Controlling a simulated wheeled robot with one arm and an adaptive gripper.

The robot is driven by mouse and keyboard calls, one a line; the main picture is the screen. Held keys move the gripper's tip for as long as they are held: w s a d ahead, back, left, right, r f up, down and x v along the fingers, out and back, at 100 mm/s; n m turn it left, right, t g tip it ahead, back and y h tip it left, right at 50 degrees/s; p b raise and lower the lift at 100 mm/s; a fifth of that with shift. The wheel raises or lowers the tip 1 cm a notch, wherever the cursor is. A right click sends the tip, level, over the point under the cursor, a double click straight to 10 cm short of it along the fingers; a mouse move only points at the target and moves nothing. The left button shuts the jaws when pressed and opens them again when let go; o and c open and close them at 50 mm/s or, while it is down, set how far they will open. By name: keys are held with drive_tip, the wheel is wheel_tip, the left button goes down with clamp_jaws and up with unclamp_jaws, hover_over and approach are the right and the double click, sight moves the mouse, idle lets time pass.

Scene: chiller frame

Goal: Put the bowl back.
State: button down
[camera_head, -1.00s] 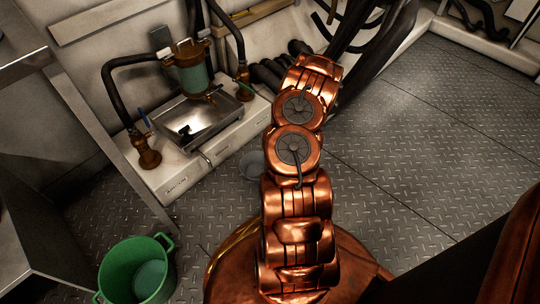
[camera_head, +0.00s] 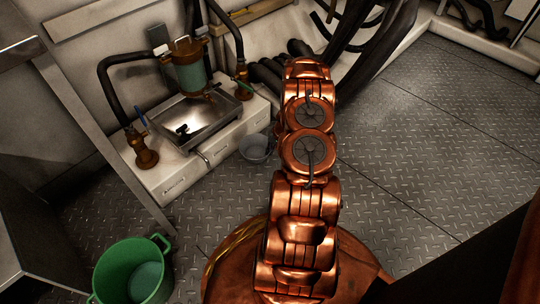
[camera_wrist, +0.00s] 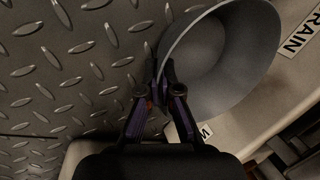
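A grey bowl (camera_head: 257,149) is in front of the right end of the white plinth, beside my arm in the head view. In the wrist view the bowl (camera_wrist: 225,60) fills the upper middle, tilted, with its opening toward the left. My gripper (camera_wrist: 165,78) has its two dark fingers closed together on the near left part of the bowl's rim, one inside and one outside. In the head view my gripper is hidden behind my copper arm. The bowl's height above the floor is hard to tell.
The white plinth (camera_head: 180,180) carries a steel sink tray (camera_head: 197,124), a strainer housing (camera_head: 189,72) and pipes with brass valves. A green bucket (camera_head: 130,272) stands at lower left. Black hoses (camera_head: 370,45) run behind my arm. The chequer-plate floor (camera_head: 430,150) at right is clear.

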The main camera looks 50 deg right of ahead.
drive_tip(key=shift+w+d, duration=0.15)
drive_tip(key=shift+d, duration=0.05)
drive_tip(key=shift+w+f+b, duration=0.1)
drive_tip(key=shift+f+b, duration=0.25)
drive_tip(key=shift+f, duration=0.05)
wheel_tip(320, 180, down, 3)
drive_tip(key=shift+b, duration=0.95)
drive_tip(key=shift+r, duration=0.1)
drive_tip(key=c, duration=1.8)
unclamp_jaws()
drive_tip(key=shift+c, duration=0.2)
drive_tip(key=o, duration=0.5)
